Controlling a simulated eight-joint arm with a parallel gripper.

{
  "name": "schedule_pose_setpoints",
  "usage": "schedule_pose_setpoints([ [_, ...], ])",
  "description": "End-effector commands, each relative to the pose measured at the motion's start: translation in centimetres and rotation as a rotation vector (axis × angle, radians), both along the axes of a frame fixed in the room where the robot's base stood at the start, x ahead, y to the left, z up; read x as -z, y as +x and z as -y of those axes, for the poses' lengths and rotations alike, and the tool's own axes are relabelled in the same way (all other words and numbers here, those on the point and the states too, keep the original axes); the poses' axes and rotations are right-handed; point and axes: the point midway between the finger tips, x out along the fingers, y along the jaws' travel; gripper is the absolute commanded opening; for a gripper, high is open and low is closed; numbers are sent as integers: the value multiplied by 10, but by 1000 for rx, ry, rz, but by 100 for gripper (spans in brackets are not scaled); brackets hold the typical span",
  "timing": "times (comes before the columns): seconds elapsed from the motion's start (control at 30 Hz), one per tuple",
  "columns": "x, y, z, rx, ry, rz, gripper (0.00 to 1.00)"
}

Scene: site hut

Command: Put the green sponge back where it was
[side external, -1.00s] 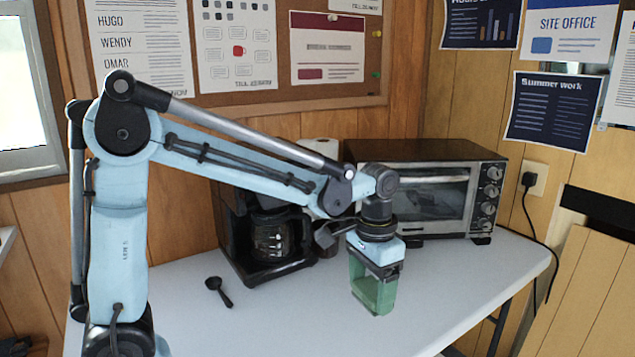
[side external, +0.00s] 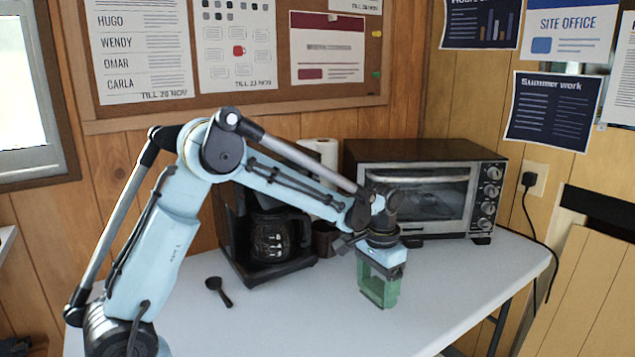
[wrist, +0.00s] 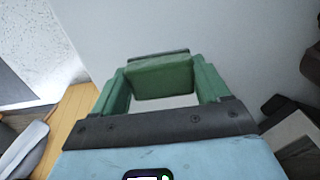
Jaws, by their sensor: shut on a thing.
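My gripper (side external: 379,284) has green fingers and points down over the table, in front of the toaster oven. In the wrist view my gripper (wrist: 163,84) shows one finger on each side of the green sponge (wrist: 163,77), shut on it near the fingertips. In the side view the green sponge (side external: 376,291) is hard to tell from the fingers of the same colour. I cannot tell whether its lower edge touches the table or hangs just above it.
The white table (side external: 300,320) is clear around my gripper. A toaster oven (side external: 430,190) stands behind it, and a black coffee maker (side external: 262,235) to the left. A black scoop (side external: 219,290) lies at the left. A paper roll (side external: 322,155) stands behind my arm.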

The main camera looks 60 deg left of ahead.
Motion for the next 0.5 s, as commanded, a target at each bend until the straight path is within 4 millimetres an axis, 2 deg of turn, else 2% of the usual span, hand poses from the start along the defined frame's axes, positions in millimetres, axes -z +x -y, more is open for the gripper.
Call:
schedule_pose_setpoints([
  [0.3,37,1,-1,0,0,0,47],
  [0.5,40,0,0,0,0,0,47],
])
